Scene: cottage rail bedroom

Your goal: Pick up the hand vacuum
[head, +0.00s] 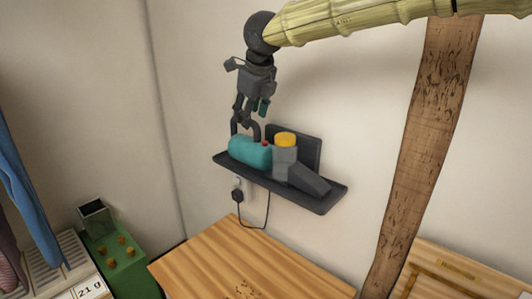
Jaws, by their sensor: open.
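The hand vacuum (250,152) lies on a dark wall shelf. It has a teal body, a small red spot on top, and what look like a yellow-topped grey part and a grey nozzle sloping down to the right. My gripper (247,116) points down just above the teal end, with its jaws open. A dark curved piece shows between the gripper and the teal body. I cannot tell whether it is the vacuum's handle or my fingers, nor whether they touch.
The dark shelf (325,202) has a raised back plate against the wall. A black plug and cord (266,215) hang below it. A wooden top (250,262) lies beneath. A brown wooden post (425,140) stands to the right. A green box with knobs (122,270) is at lower left.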

